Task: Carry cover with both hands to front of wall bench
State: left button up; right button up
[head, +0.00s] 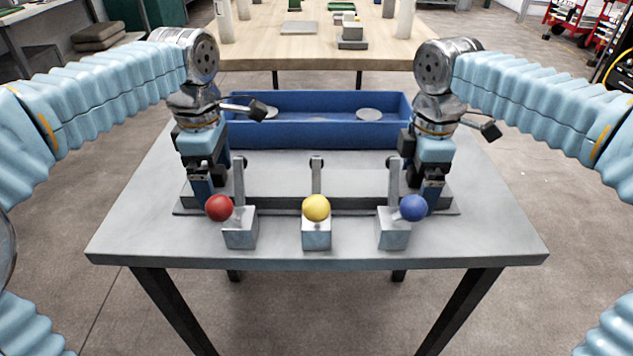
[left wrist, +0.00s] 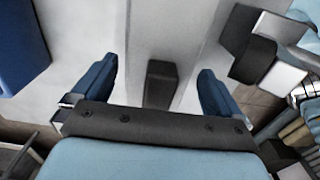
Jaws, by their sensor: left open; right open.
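A long grey bar-like piece (head: 275,184), seemingly the cover, lies on the grey table between my two grippers. My left gripper (head: 203,188) points down at its left end, open. In the left wrist view, its blue fingers (left wrist: 160,90) stand apart on either side of a dark block (left wrist: 161,84), seemingly a handle; I see no contact. My right gripper (head: 432,190) points down at the right end, open; what lies between its fingers is hidden. Which furniture is the wall bench is unclear; a grey bench (head: 38,20) stands at the upper left.
A blue bin (head: 318,134) holding round discs sits behind. A wooden table (head: 270,48) stands farther back, with floor around.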

pick_arm(q)
jog(key=shift+c, duration=0.3)
pick_arm(e)
jog(key=shift+c, duration=0.3)
pick_arm(q)
jog(key=c, duration=1.5)
pick_arm(e)
jog(key=c, duration=1.5)
pick_arm(q)
jog(key=shift+o, duration=0.2)
jog(key=shift+r, duration=0.1)
pick_arm(e)
jog(key=shift+o, duration=0.2)
